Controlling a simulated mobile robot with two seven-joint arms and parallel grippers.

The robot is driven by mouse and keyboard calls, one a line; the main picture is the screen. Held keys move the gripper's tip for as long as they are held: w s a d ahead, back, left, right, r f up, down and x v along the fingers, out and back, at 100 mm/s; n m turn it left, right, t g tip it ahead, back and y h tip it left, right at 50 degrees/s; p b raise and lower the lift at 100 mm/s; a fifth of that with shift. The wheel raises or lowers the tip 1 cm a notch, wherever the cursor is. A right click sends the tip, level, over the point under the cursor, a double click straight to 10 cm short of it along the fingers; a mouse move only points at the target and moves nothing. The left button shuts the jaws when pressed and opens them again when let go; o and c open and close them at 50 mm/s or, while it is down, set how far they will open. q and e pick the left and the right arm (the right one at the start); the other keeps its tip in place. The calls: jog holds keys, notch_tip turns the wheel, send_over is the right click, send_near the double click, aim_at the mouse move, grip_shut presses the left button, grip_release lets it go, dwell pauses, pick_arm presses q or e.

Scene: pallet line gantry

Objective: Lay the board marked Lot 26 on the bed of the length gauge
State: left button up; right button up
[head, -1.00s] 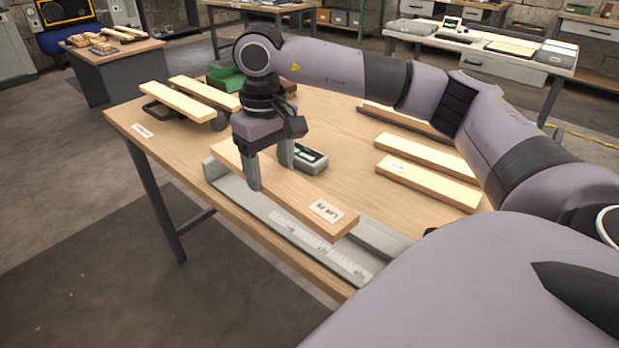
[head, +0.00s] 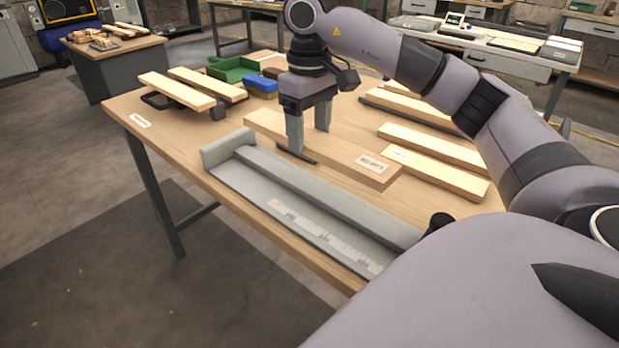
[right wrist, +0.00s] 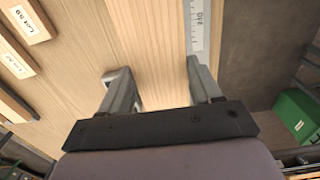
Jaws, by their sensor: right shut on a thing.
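My right gripper (head: 309,138) is shut on a pale wooden board (head: 340,163) with a white label, too small to read surely now. The board is held flat beyond the length gauge (head: 262,194), on its far side, roughly along it; I cannot tell its height above the table. The gauge is a long grey channel with a white scale, and its bed is bare. In the right wrist view the board (right wrist: 147,40) runs between the fingers (right wrist: 163,88), with the gauge's scale (right wrist: 197,25) to its right. My left gripper is not in view.
Two boards lie on a dark rack (head: 178,90) at the table's left. Several labelled boards (head: 433,147) lie on the right, close to the held board's end. A green bin (head: 232,70) and blue bin (head: 261,84) stand behind. The near table edge runs along the gauge.

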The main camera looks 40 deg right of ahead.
aim_at(309, 186)
notch_tip(309, 186, down, 9)
jog(key=shift+f, duration=0.1)
dwell(0.3)
jog(key=shift+f, duration=0.15)
jog(key=o, duration=1.2)
notch_tip(309, 186, up, 12)
jog(key=shift+r, duration=0.15)
